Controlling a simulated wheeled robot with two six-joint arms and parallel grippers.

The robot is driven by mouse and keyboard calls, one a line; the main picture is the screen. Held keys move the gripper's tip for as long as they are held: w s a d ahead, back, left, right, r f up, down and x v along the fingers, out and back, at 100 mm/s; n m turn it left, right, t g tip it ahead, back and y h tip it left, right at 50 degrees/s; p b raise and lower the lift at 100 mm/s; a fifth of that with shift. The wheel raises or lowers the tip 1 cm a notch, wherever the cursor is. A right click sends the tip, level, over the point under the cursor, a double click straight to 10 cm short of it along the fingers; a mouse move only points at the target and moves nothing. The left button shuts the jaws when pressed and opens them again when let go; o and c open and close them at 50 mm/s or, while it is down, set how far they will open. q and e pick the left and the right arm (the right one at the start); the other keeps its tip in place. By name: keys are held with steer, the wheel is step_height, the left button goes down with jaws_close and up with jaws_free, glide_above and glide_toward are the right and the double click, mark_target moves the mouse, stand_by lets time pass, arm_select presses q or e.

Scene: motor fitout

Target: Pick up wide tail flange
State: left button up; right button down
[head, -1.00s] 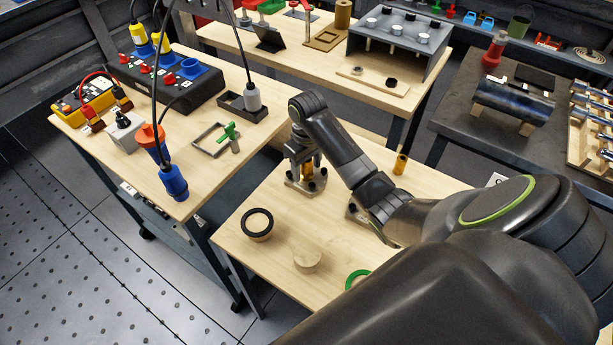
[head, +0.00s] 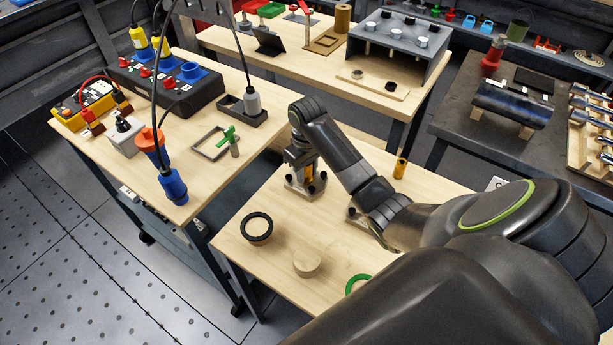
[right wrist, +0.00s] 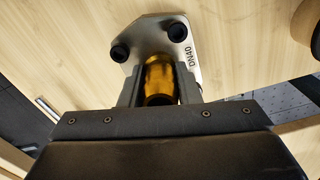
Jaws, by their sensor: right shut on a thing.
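The wide tail flange appears to be the part with a gold-brown cylindrical tail (right wrist: 160,78) at a grey metal plate marked DN40 (right wrist: 178,32) with dark bolt heads. My right gripper (right wrist: 158,82) is shut on the tail, with a finger on each side of it. In the head view the right gripper (head: 301,158) points down over the same plate (head: 304,186) on the near wooden table. Whether the plate touches the table is hard to tell. My left gripper is not in view.
A gold cylinder (head: 400,167) stands right of my right arm. A black ring (head: 257,228), a wooden disc (head: 306,263) and a green ring (head: 357,284) lie toward the front. Another grey plate is partly hidden by my arm. The left table (head: 190,205) holds electrical gear.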

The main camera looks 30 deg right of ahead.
steer(key=shift+w+r, duration=0.1)
steer(key=shift+r, duration=0.15)
